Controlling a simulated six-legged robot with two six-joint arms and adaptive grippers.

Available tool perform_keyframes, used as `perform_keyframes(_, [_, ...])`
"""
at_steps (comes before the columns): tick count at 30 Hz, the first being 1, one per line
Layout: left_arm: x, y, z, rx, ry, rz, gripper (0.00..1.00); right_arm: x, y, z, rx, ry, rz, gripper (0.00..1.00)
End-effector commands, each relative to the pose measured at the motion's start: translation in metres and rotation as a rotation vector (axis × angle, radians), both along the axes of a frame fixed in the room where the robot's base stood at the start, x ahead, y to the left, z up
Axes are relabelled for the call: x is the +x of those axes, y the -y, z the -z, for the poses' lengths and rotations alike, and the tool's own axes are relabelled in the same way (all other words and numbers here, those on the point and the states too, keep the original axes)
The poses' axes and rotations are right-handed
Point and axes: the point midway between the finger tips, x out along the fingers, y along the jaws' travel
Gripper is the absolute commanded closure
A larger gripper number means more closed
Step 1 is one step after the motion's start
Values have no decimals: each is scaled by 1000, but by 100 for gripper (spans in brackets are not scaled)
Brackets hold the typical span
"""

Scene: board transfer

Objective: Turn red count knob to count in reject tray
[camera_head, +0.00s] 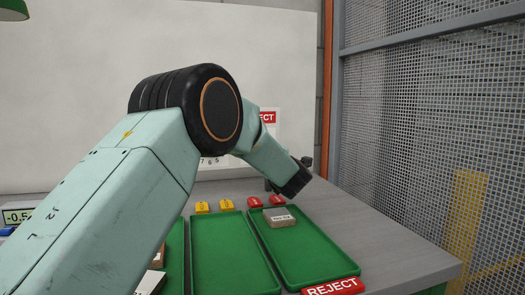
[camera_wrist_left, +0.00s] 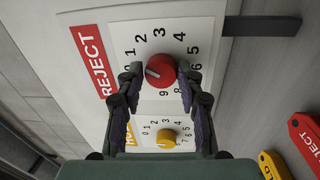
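The red count knob (camera_wrist_left: 161,70) is on a white dial plate under a red REJECT label (camera_wrist_left: 91,62). Its pale pointer mark faces picture left, towards the low end of the numbers. My left gripper (camera_wrist_left: 162,74) has one finger on each side of the knob, with slim gaps; contact cannot be made out. In the head view my left gripper (camera_head: 293,180) is at the panel, and my arm hides most of the dials. The reject tray (camera_head: 318,262) is green and holds one visible block (camera_head: 279,217) with a white label. My right gripper is not in view.
A yellow knob (camera_wrist_left: 166,138) with its own dial sits below the red one. Another green tray (camera_head: 232,257) stands left of the reject tray. Red tags (camera_head: 254,202) and yellow tags (camera_head: 227,205) lie behind the trays. A mesh fence (camera_head: 430,120) stands at the right.

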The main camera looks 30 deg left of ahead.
Motion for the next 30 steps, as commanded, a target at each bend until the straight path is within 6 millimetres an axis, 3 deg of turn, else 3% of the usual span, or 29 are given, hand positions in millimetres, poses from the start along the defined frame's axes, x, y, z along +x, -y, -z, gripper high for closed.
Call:
perform_keyframes(6, [0,0,0,0,0,0,44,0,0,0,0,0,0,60])
perform_keyframes(17, [-2,3,1,0,-3,1,43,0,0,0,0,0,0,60])
perform_keyframes(23, [-17,20,3,1,-5,2,43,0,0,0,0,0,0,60])
perform_keyframes(30, [-46,56,6,4,-3,3,43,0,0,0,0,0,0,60])
